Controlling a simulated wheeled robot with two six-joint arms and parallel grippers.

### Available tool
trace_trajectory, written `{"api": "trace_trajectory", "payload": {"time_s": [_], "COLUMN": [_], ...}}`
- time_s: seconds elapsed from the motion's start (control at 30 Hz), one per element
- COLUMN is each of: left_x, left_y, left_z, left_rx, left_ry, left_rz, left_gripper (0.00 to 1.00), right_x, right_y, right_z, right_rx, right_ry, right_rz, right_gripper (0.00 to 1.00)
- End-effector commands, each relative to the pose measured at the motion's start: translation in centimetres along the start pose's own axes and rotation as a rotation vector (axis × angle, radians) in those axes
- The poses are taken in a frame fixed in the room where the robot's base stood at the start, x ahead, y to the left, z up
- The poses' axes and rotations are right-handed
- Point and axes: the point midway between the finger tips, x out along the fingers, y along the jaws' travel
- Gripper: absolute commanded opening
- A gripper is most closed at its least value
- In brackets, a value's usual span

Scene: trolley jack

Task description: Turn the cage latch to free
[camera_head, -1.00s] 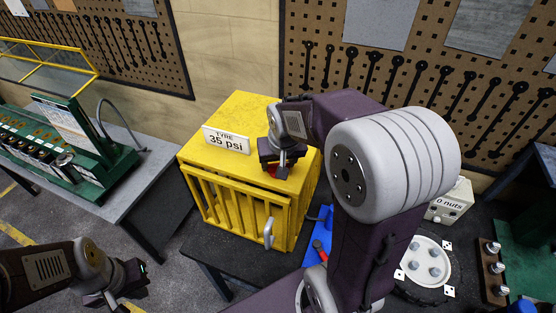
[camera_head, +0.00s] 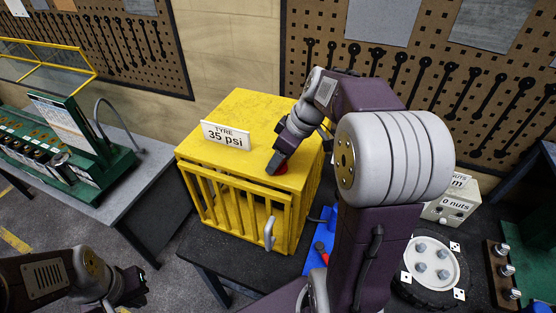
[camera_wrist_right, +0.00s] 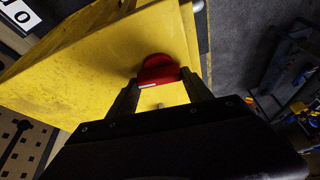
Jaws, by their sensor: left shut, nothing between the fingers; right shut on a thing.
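The yellow cage (camera_head: 247,112) stands on a dark bench, with bars on its front and a silver handle (camera_head: 269,233) at the front right. The red cage latch (camera_head: 283,169) is on the cage's top near the front right corner, partly hidden by my right gripper (camera_head: 275,165). In the right wrist view the red latch (camera_wrist_right: 158,69) shows a small white mark and sits between the fingertips, which are shut on it. My left gripper (camera_head: 132,285) is at the lower left, away from the cage, shut and empty.
A "TYRE 35 psi" sign (camera_head: 226,136) stands on the cage top, left of my right gripper. A blue item (camera_head: 316,251) with a red part, a wheel hub (camera_head: 430,262) and a "0 nuts" box (camera_head: 452,203) lie to the right. A pegboard wall is behind.

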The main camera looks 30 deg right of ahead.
Motion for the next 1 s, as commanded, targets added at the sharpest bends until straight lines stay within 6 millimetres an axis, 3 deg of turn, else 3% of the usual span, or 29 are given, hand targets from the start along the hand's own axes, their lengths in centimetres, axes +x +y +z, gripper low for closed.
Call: {"api": "trace_trajectory", "payload": {"time_s": [0.3, 0.87, 0.9, 0.97, 1.0], "left_x": [0.61, 0.69, 0.69, 0.69, 0.69], "left_y": [-0.01, -0.01, -0.01, -0.01, -0.01], "left_z": [0.06, 0.07, 0.07, 0.07, 0.07], "left_rx": [0.0, 0.0, 0.0, 0.0, 0.0], "left_ry": [0.0, 0.0, 0.0, 0.0, 0.0], "left_rz": [0.0, 0.0, 0.0, 0.0, 0.0], "left_gripper": [0.0, 0.0, 0.0, 0.0, 0.0], "right_x": [-0.05, -0.11, -0.11, -0.1, -0.09], "right_y": [0.19, 0.23, 0.23, 0.22, 0.21], "right_z": [0.1, 0.08, 0.08, 0.07, 0.06], "right_rx": [-0.112, -0.14, -0.14, -0.14, -0.139], "right_ry": [-0.004, -0.005, -0.005, -0.004, -0.004], "right_rz": [-0.043, -0.052, -0.052, -0.052, -0.053], "right_gripper": [0.18, 0.18, 0.61, 0.78, 0.8]}}
